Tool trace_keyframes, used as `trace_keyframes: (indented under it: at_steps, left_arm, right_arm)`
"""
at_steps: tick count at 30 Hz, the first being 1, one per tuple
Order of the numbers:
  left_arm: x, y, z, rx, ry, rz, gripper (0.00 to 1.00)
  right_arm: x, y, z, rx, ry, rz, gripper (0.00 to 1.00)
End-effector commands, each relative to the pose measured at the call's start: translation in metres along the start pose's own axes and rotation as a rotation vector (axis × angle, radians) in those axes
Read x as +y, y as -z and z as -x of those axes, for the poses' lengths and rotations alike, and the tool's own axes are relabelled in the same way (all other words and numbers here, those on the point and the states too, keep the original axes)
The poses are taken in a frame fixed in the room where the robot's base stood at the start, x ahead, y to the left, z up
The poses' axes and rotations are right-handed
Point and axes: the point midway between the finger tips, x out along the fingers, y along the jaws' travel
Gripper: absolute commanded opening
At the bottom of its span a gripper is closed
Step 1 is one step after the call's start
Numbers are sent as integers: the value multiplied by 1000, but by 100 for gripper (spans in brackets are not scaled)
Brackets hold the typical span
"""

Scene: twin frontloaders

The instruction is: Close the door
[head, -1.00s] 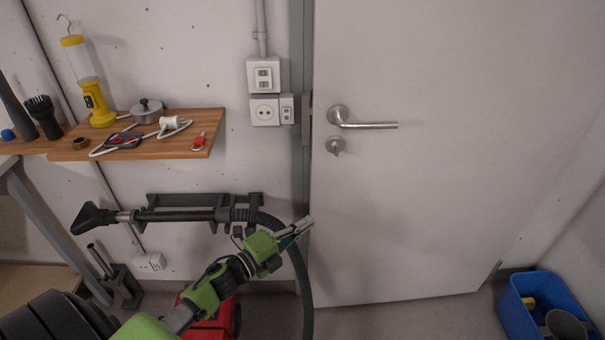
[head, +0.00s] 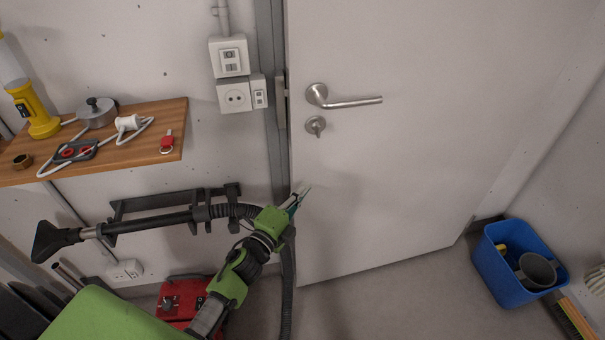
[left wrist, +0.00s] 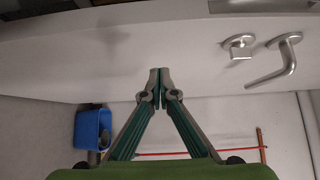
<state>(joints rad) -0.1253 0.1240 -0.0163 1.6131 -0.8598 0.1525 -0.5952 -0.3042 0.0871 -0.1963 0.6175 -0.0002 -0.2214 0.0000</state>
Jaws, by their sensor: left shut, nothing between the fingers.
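The white door (head: 400,170) stands in the middle of the head view, with a metal lever handle (head: 350,102) and a lock knob (head: 315,125) near its left edge. Its left edge is close to the grey frame (head: 270,60), and the metal strike plate (head: 281,100) shows there. My left gripper (head: 303,192) is shut and empty, low by the door's left edge, below the handle. In the left wrist view its closed tips (left wrist: 159,75) lie before the door's face (left wrist: 120,55); contact is unclear. My right gripper is not in view.
A wooden shelf (head: 120,152) with a yellow lamp (head: 35,108) and small items is at left. A vacuum hose and nozzle (head: 150,222) hang below it, above a red machine (head: 182,300). A blue bin (head: 512,285) stands at right. The floor before the door looks clear.

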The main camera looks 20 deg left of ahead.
Motion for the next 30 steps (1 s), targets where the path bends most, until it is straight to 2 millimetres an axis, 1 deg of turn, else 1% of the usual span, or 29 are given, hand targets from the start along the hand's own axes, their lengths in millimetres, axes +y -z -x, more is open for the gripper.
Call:
trace_keyframes:
  at_steps: [1, 3, 9, 15, 26, 28, 30]
  left_arm:
    - [-2, 0, -11, 0, 2, 1, 0]
    - [-2, 0, -23, 0, 2, 1, 0]
    - [-1, -21, -42, -1, 0, -2, 0]
    - [0, -28, -50, 1, 0, 0, 0]
    - [0, -29, -51, 2, 1, -1, 0]
    - [2, -34, -56, 11, 2, -2, 0]
    - [2, -40, -65, 27, 4, -4, 0]
  right_arm:
    - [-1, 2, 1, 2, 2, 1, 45]
    - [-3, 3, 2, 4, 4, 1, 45]
    - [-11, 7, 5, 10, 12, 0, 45]
    - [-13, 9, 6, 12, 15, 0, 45]
    - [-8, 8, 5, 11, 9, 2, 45]
    - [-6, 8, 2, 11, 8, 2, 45]
    - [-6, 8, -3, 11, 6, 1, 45]
